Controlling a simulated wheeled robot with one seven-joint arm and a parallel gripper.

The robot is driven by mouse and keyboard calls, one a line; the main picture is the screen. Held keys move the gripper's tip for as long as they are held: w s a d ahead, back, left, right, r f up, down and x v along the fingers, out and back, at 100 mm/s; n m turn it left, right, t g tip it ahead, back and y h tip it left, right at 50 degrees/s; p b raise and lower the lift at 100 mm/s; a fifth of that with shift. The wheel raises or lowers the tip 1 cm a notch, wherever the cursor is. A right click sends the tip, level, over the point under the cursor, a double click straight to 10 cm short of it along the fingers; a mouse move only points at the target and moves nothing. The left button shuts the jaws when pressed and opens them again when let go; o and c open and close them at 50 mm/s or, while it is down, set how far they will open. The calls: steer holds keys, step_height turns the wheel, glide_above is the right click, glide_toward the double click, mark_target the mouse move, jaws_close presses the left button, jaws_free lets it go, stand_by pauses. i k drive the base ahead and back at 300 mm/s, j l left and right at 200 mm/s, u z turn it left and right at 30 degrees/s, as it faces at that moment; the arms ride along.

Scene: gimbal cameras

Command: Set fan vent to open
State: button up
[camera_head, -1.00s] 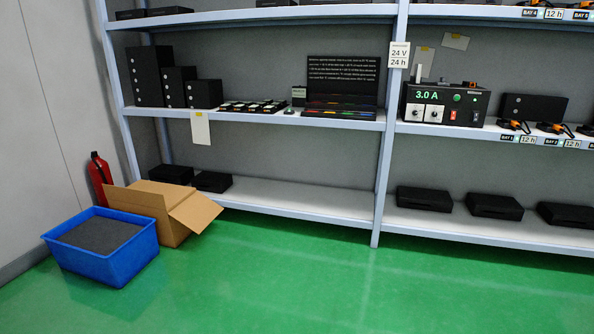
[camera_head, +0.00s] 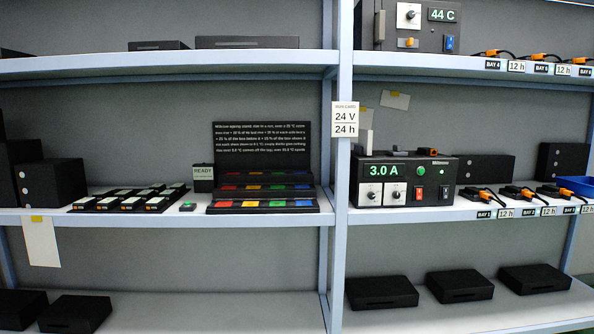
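No control in the head view carries a label I can read as fan vent. A dark panel unit (camera_head: 385,28) stands on the upper right shelf, cut off by the top edge. It shows a "44 C" display (camera_head: 444,15), a white dial (camera_head: 408,15), an orange slider or lever (camera_head: 408,43) and a blue switch (camera_head: 449,43). Below it, a black power unit (camera_head: 403,180) shows "3.0 A", with two white dials, a red switch (camera_head: 420,193) and a dark switch. I cannot tell which control is the fan vent or its setting. My gripper is not in view.
Tall metal shelving fills the view, with an upright post (camera_head: 339,200) between two bays. The left bay holds a text board (camera_head: 262,148) over coloured tiles, small modules (camera_head: 130,199) and a green button (camera_head: 188,206). Several cabled bay plugs (camera_head: 482,194) line the right shelf. Black boxes sit below.

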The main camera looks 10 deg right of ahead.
mark_target(410, 43)
steer(key=i+j+z, duration=0.85)
steer(key=i, duration=0.15)
steer(key=l, duration=0.1)
